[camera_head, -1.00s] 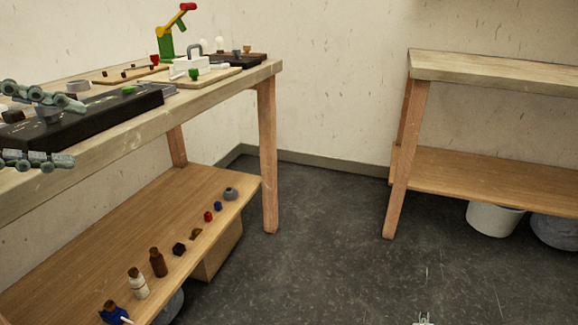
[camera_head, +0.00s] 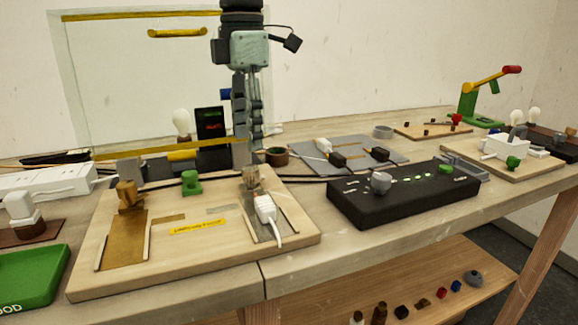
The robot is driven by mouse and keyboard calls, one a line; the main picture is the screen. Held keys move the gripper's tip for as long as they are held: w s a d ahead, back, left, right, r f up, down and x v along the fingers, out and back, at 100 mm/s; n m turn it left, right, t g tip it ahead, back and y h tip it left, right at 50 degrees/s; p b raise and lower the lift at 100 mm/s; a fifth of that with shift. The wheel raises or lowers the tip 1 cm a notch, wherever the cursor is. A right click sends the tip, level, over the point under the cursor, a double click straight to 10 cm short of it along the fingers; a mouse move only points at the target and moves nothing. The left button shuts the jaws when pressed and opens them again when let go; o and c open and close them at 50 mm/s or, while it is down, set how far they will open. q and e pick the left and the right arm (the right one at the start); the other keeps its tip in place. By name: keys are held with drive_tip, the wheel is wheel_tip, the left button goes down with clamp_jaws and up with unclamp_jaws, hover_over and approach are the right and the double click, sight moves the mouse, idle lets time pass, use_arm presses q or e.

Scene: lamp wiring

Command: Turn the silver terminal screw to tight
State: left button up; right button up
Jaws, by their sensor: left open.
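The wooden wiring board (camera_head: 150,275) lies on the bench at the centre left, with a brass plate and a silver plate on it. The silver terminal screw (camera_head: 252,178) stands upright at the back of the silver plate (camera_head: 285,217). A white connector (camera_head: 265,208) with a white cable sits in front of it. The brass screw (camera_head: 128,197) stands on the left plate. My left gripper (camera_head: 247,158) points down from above, open, its fingertips just behind or above the silver screw. I cannot tell whether they touch it. My right gripper is out of view.
A black box (camera_head: 365,212) with green lights is right of the board. A green tray (camera_head: 30,275) and white power strip (camera_head: 45,180) are left. A green post (camera_head: 191,183) stands between the plates. A clear panel (camera_head: 130,75) rises behind.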

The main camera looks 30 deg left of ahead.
sight(250, 167)
use_arm(q)
wheel_tip(250, 167, down, 6)
drive_tip(key=shift+f, duration=0.2)
drive_tip(key=shift+c, duration=0.4)
clamp_jaws()
